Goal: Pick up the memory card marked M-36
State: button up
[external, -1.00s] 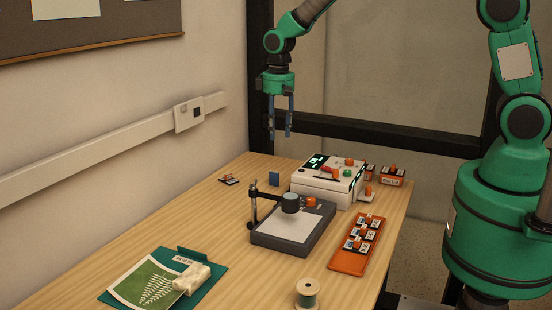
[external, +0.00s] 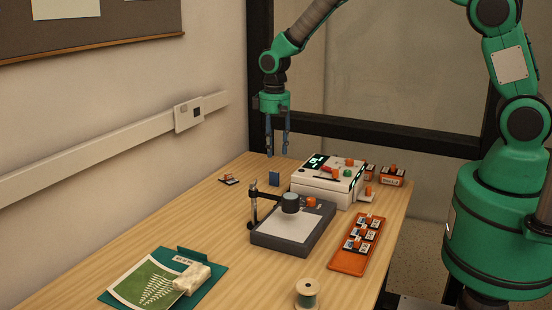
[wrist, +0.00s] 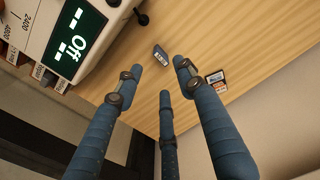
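A small upright dark blue card-like piece (external: 274,179) stands on the wooden table, left of the white device. In the wrist view it (wrist: 161,54) shows light marks too small to read. A flat card with a white label and an orange part (external: 229,179) lies nearer the wall; it also shows in the wrist view (wrist: 215,78). I cannot read M-36 on either. My gripper (external: 277,155) points down with blue fingers apart and empty, above the upright blue piece. In the wrist view the fingertips (wrist: 159,67) frame the space just below that piece.
The white device (external: 328,181), its display reading "Off" in the wrist view, stands close right of my gripper. In front are a grey copy stand (external: 292,240) and an orange tray (external: 347,262) of several labelled cards. Orange boxes (external: 391,177) stand behind.

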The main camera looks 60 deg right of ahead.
send_over(275, 187)
jog(key=shift+w+d+f+b, duration=0.15)
jog(key=shift+d+f+b, duration=0.1)
jog(key=shift+f, duration=1.15)
jog(key=shift+w+d+f+b, duration=0.1)
jog(key=shift+d+f, duration=0.1)
jog(key=shift+f, duration=1.2)
jog(key=shift+d+f+b, duration=0.1)
jog(key=shift+f+b, duration=0.5)
jog(key=shift+f, duration=2.05)
jog(key=shift+c, duration=0.3)
grip_shut()
